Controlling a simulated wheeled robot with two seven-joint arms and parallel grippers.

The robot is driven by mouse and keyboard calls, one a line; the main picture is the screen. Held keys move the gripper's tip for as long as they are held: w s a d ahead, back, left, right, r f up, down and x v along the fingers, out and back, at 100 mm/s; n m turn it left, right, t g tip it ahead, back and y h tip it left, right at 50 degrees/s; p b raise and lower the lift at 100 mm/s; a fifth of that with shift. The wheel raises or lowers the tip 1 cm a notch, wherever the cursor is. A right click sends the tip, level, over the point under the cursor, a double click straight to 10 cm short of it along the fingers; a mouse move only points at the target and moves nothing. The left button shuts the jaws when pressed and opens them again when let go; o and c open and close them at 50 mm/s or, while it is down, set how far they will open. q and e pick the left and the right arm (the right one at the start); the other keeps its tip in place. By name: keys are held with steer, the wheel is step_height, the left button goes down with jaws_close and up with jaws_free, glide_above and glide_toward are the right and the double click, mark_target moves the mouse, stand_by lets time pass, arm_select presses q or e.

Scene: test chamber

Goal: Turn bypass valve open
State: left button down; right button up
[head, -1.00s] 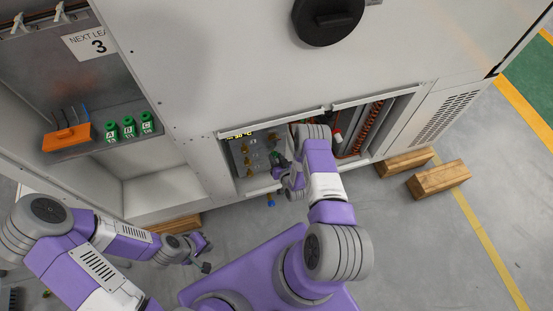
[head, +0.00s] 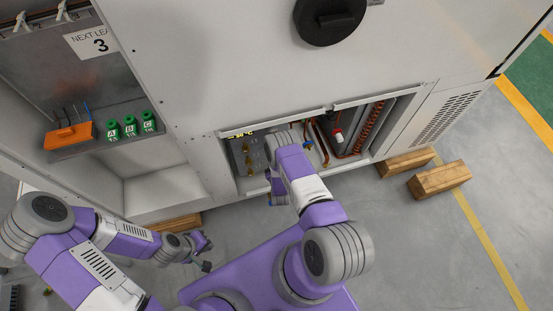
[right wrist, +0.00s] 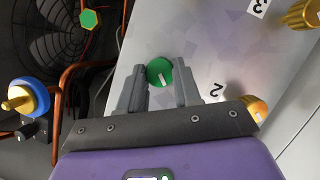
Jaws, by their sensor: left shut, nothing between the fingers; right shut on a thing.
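A numbered grey panel with brass fittings (head: 246,160) stands in the left part of the open low bay in the head view. In the right wrist view, a green round knob (right wrist: 160,72) with a white mark sits against the panel, between the fingers of my right gripper (right wrist: 160,88). That gripper is shut on the knob. In the head view my right arm hides the knob. My left gripper (head: 206,256) is shut and empty, low in front of the cabinet. I cannot tell which fitting is the bypass valve.
A blue and yellow knob (right wrist: 27,100), a green hexagonal cap (right wrist: 89,19), copper pipes and a dark fan show left of the panel in the wrist view. The bay's frame surrounds my right arm. Wooden blocks (head: 440,180) lie on the floor to the right.

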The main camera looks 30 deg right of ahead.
steer(key=n+h, duration=0.1)
steer(key=n, duration=0.1)
steer(key=n+h, duration=0.1)
steer(key=n, duration=0.1)
steer(key=n+t+h, duration=0.1)
steer(key=n, duration=0.1)
steer(key=shift+a+f+n+h, duration=0.1)
steer(key=shift+f+n+h, duration=0.15)
steer(key=shift+n+h, duration=0.05)
steer(key=shift+s, duration=0.1)
stand_by(0.4)
steer(key=o, duration=1.1)
steer(key=shift+c, duration=0.2)
steer(key=p+v, duration=0.2)
steer(key=v, duration=0.5)
steer(key=shift+s+a, duration=0.2)
